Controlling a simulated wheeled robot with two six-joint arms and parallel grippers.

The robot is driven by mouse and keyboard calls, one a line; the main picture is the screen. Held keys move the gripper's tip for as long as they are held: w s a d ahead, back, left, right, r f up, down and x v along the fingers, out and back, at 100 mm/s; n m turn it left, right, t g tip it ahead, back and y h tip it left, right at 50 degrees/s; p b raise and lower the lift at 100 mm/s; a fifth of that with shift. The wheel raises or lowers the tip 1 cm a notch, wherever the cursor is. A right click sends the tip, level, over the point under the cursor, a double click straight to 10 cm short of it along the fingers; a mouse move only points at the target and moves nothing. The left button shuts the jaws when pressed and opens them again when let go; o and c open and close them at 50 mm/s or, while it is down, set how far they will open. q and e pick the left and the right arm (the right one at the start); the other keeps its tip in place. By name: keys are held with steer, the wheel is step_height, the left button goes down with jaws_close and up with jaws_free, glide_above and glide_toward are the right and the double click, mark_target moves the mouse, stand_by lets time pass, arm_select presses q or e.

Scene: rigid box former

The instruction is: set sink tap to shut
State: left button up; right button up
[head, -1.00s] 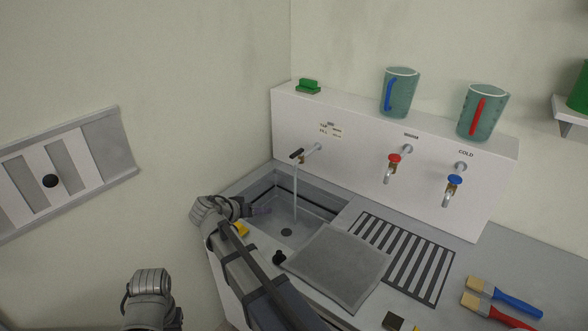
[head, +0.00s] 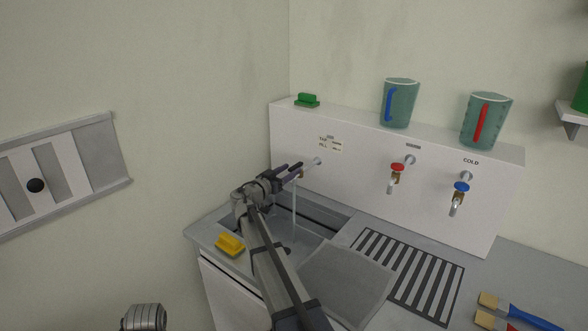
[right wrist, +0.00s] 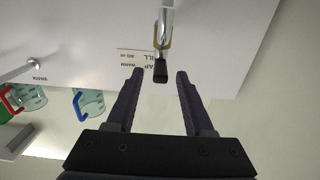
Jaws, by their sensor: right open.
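The sink tap (head: 316,162) comes out of the white back panel over the basin, with a thin stream of water (head: 294,208) falling from it. In the right wrist view its brass body (right wrist: 162,38) and black lever tip (right wrist: 160,72) show. My right gripper (right wrist: 159,74) is open and empty, with the lever tip at the mouth between its fingertips, not gripped. In the head view my right gripper (head: 297,169) is at the tap and partly hides its lever. Only a grey part of my left arm shows at the bottom left.
A red-handled tap (head: 397,168) and a blue-handled cold tap (head: 461,188) are on the same panel. Two measuring jugs (head: 399,103) and a green block (head: 307,100) stand on its ledge. A yellow object (head: 230,245) lies on the sink's left rim. A slatted drainer (head: 410,272) is right of the basin.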

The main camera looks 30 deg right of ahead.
mark_target(289, 170)
steer(key=shift+x, duration=1.55)
jaws_close()
